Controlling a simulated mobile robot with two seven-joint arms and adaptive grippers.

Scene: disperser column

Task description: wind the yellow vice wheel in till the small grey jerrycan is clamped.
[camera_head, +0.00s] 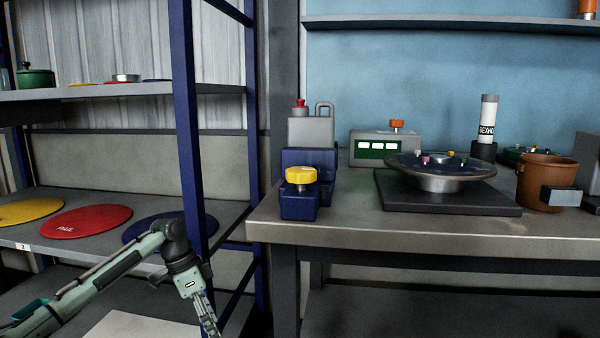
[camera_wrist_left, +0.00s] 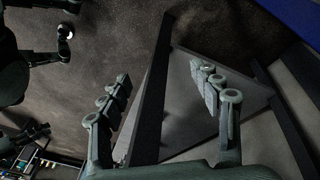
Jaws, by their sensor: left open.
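The yellow vice wheel (camera_head: 301,174) sits on top of the front block of the blue vice (camera_head: 300,205), at the left end of the bench. The small grey jerrycan (camera_head: 311,128), with a red cap and a grey handle, stands upright behind the vice's taller blue part. Its lower part is hidden, so I cannot tell whether the jaws touch it. My left gripper (camera_head: 209,326) hangs low in front of the blue rack post, left of and below the wheel. In the left wrist view my left gripper (camera_wrist_left: 165,105) is open, with nothing between its fingers. My right gripper is not clearly in view.
The bench (camera_head: 350,234) also holds a round dish on a black plate (camera_head: 448,194), a brown pot (camera_head: 545,180), and a grey box with a green panel (camera_head: 383,149). The blue rack post (camera_head: 188,110) stands close beside my left arm. Bench top right of the vice is clear.

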